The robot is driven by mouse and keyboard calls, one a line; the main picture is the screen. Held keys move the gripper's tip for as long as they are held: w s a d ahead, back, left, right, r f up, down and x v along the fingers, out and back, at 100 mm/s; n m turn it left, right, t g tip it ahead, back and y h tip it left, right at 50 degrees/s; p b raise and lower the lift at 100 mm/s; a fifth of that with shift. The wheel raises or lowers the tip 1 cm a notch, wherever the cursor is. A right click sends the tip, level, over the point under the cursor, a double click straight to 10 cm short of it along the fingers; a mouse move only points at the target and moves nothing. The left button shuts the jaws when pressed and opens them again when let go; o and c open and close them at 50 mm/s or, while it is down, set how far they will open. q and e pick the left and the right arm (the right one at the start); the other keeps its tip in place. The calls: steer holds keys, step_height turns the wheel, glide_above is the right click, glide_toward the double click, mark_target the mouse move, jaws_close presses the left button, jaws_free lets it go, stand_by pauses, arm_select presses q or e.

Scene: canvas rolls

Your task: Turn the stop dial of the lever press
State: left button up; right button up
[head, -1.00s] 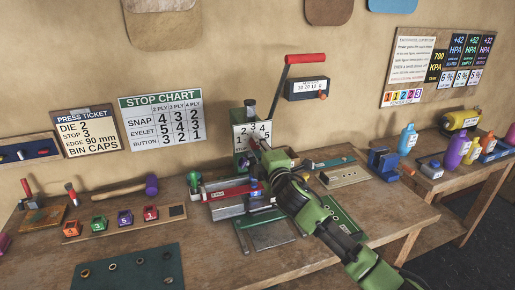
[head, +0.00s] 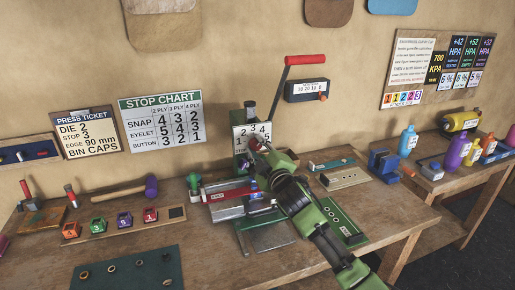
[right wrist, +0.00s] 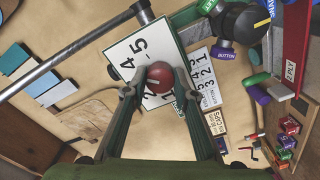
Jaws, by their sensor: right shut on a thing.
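The lever press (head: 243,165) stands near the back of the bench, with a red-gripped lever (head: 305,59) raised up to the right. Its white number plate (head: 262,129) carries figures including 2, 3, 4 and 5. The stop dial (right wrist: 160,77) is a round red knob with a pale line, in front of the plate in the right wrist view. My right gripper (right wrist: 160,90) is shut on it, one finger each side. In the head view the gripper (head: 258,150) partly hides the dial and plate. My left gripper is not in view.
A press ticket (head: 85,130) reading stop 3 and a stop chart (head: 161,119) hang on the wall. Coloured dies (head: 124,218), a mallet (head: 125,188) and a green mat (head: 130,272) lie left of the press. A blue vise (head: 384,164) stands to the right.

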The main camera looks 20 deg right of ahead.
steer(key=o, duration=1.1)
steer(key=shift+s, duration=0.1)
steer(key=s, duration=1.1)
steer(key=shift+s+d, duration=0.25)
steer(key=shift+s, duration=0.15)
